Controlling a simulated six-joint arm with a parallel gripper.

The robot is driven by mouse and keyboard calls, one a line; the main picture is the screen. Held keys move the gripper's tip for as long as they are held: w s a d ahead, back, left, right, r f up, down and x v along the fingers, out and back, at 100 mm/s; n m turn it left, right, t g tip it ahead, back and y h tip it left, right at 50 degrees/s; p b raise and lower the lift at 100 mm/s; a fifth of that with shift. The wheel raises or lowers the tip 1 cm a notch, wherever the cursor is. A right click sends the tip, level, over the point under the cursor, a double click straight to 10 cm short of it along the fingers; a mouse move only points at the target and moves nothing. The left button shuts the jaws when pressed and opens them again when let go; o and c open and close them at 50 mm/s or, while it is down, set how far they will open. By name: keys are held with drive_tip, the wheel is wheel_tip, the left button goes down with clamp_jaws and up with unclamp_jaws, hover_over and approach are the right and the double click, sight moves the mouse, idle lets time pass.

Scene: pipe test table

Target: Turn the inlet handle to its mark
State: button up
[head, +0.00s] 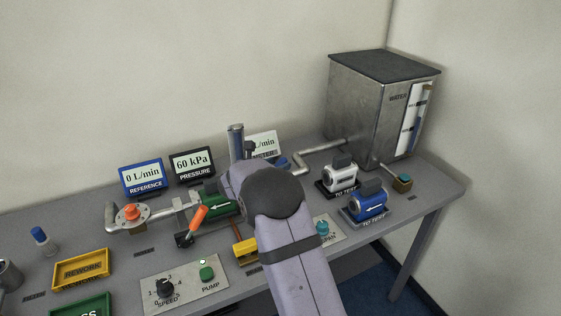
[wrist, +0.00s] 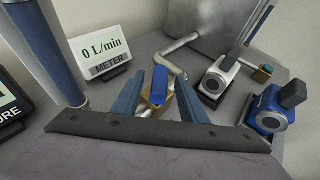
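The inlet handle (wrist: 158,86) is a blue lever on a brass valve (wrist: 152,104), at the end of the grey pipe (wrist: 178,54) from the water tank. My gripper (wrist: 160,82) is open in the wrist view, with one blue finger on each side of the handle and visible gaps. I cannot tell how deep the fingers reach around it. In the head view only a bit of the blue handle (head: 283,163) shows beside my arm, which hides my gripper there. I cannot make out the handle's mark in either view.
The steel water tank (head: 370,105) stands at the back right. A white meter (head: 343,176) and a blue meter (head: 368,203) sit right of the valve. The meter display (wrist: 104,47) reads 0 L/min. An orange lever (head: 198,218) and a yellow tray (head: 82,270) are left of my arm.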

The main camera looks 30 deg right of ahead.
drive_tip(key=shift+p+x, duration=0.4)
drive_tip(key=shift+x, duration=1.1)
drive_tip(key=shift+c, duration=0.3)
clamp_jaws()
drive_tip(key=b, duration=0.3)
drive_tip(key=shift+f+n+t+y, duration=0.2)
drive_tip(key=shift+n+t+y, duration=0.1)
drive_tip(key=shift+t, duration=0.1)
drive_tip(key=n+t+y+b, duration=0.1)
drive_tip(key=b, duration=0.3)
drive_tip(key=shift+d+f+b, duration=0.1)
drive_tip(key=shift+f+b, duration=0.05)
drive_tip(key=shift+b, duration=0.15)
drive_tip(key=n+t+y+b, duration=0.2)
drive_tip(key=n+y+b, duration=0.2)
drive_tip(key=b, duration=0.5)
drive_tip(key=n+t+y+b, duration=0.1)
drive_tip(key=n+y+b, duration=0.1)
drive_tip(key=b, duration=0.1)
drive_tip(key=shift+r, duration=0.2)
drive_tip(key=shift+r+n+y+b, duration=0.2)
drive_tip(key=shift+n+y+b, duration=0.4)
drive_tip(key=shift+n+y, duration=0.9)
